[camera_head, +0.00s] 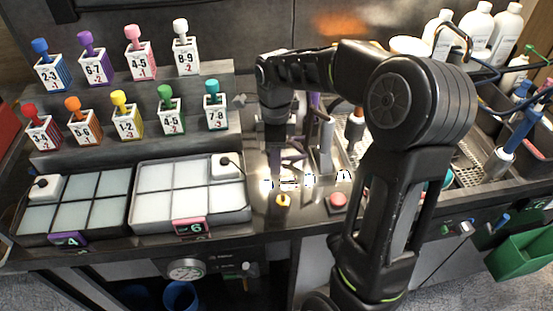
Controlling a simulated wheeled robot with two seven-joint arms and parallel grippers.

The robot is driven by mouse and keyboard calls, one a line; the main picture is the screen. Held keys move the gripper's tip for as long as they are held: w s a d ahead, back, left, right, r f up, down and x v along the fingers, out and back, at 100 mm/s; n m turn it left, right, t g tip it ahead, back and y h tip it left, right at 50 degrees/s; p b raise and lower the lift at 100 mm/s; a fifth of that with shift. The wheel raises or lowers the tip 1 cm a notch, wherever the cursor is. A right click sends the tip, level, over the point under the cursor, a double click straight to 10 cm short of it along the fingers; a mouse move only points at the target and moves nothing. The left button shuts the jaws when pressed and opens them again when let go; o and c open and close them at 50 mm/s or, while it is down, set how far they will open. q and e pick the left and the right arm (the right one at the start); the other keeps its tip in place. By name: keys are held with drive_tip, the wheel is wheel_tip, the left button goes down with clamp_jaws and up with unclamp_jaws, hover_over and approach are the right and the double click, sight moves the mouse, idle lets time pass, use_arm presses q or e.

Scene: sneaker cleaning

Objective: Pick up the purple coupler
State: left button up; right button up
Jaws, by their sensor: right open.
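A purple-topped coupler (94,61) with a white label marked 6-2 stands upright on the upper tier of the rack at the left, between a blue-topped and a pink-topped one. My right arm comes in from the lower right and bends over the counter. My right gripper (275,168) points down above the counter right of the trays, open, well to the right of the coupler. Nothing shows clearly between its fingers, which are partly dark and hard to make out. Another slim purple upright part (314,108) shows just behind the gripper. My left gripper is out of view.
Several other coloured-top couplers fill the grey two-tier rack (55,160). Two divided trays (135,213) lie in front of it. White bottles (476,25) stand at the back right.

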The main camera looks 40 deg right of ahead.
drive_tip(key=shift+f, duration=0.65)
drive_tip(key=shift+c, duration=0.2)
clamp_jaws()
